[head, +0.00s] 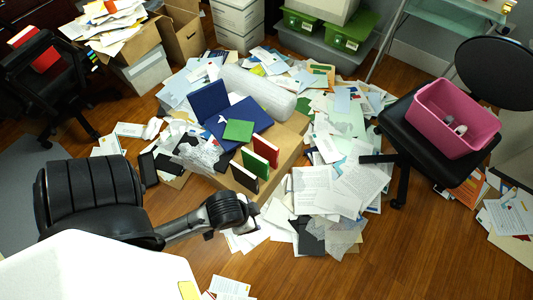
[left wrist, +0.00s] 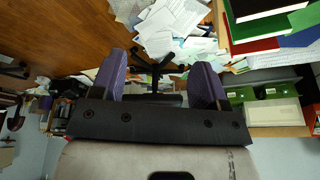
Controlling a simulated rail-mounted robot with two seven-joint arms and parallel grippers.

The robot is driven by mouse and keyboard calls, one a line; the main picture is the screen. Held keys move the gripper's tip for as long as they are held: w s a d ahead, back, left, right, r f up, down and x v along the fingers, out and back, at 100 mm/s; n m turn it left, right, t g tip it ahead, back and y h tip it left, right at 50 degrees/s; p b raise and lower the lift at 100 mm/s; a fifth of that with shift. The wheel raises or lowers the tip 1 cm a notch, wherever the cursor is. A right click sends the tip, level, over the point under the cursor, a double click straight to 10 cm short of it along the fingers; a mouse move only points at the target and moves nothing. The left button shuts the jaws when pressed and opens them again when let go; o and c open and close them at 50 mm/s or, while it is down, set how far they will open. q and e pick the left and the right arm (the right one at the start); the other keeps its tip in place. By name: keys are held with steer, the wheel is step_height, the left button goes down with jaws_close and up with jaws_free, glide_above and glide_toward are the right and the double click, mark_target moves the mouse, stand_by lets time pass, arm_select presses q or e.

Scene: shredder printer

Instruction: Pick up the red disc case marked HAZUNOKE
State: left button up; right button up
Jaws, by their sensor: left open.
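In the head view a red case (head: 266,150) with a pale edge stands upright on a cardboard box, in a row with a green case (head: 255,163) and a black case (head: 244,178). I cannot read any marking. In the left wrist view a red case (left wrist: 254,46) shows at the upper right, beside green and black ones. My left gripper (left wrist: 160,64) has two purple fingers spread apart with nothing between them. The cases lie to the right of its fingers there. In the head view my left arm's end is just in front of the row, its fingers hidden.
A flat green case (head: 238,130) lies by blue binders (head: 208,102) on the box. Another red item (head: 35,52) is on the left chair. Papers (head: 340,190) litter the floor around the box. A pink bin (head: 455,117) sits on the right chair.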

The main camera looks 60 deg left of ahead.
arm_select(q)
steer(key=shift+d, duration=0.15)
steer(key=shift+c, duration=0.2)
steer(key=shift+c, duration=1.4)
